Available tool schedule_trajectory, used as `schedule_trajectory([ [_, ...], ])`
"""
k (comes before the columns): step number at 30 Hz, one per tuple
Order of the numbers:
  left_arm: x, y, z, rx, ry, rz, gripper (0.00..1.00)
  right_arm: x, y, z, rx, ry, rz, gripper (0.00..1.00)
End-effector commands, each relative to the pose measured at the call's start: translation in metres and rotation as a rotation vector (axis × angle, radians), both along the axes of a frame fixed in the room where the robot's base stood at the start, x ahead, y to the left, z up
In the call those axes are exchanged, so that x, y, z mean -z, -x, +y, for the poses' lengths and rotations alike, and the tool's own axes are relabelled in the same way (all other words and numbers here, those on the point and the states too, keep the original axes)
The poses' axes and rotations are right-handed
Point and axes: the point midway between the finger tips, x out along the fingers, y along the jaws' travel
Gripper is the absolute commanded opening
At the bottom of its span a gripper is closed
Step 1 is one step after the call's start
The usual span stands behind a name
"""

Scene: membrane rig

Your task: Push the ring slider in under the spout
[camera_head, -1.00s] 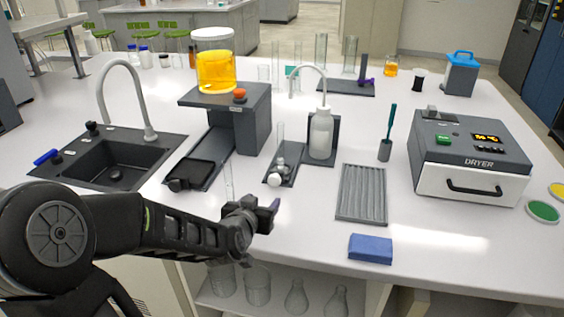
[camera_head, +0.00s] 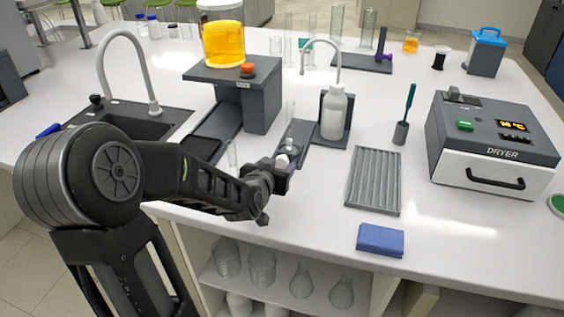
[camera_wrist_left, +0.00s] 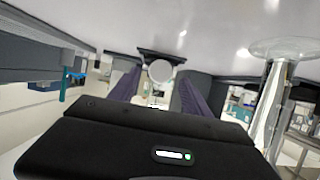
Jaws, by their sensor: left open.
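The ring slider is a small dark piece with a pale round knob (camera_head: 283,161) at its front, partly hidden by my gripper. A clear tube stands behind the knob. The white bottle (camera_head: 333,113) stands behind and to the right, with its curved spout (camera_head: 321,44) arching left. My left gripper (camera_head: 288,176) is open at the front of the slider, just over the bench. In the left wrist view the round knob (camera_wrist_left: 160,70) shows centred between the purple fingers, with a dark plate beyond it. I cannot tell whether the fingers touch it. My right gripper is out of view.
A dark stand (camera_head: 262,105) with an orange-filled tank (camera_head: 223,43) is to the left. A clear glass tube (camera_head: 232,154) stands close by my left wrist. A ribbed grey tray (camera_head: 374,181), a blue cloth (camera_head: 380,240) and the dryer (camera_head: 490,140) are to the right.

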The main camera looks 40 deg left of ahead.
Motion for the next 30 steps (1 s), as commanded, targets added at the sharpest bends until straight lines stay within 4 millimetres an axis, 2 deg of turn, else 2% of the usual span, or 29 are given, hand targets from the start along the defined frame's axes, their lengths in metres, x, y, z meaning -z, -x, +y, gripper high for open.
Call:
schedule_trajectory([
  [3, 0.009, -0.017, 0.006, 0.002, -0.004, 0.003, 0.56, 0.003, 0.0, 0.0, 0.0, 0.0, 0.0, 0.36],
  [9, 0.016, -0.036, 0.013, 0.0, -0.002, 0.002, 0.56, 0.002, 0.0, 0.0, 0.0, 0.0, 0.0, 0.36],
  [19, 0.017, -0.04, 0.014, 0.0, 0.0, 0.0, 0.56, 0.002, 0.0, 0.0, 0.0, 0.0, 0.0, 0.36],
  [30, 0.017, -0.039, 0.014, 0.0, 0.0, 0.0, 0.26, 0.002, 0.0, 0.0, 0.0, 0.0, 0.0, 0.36],
])
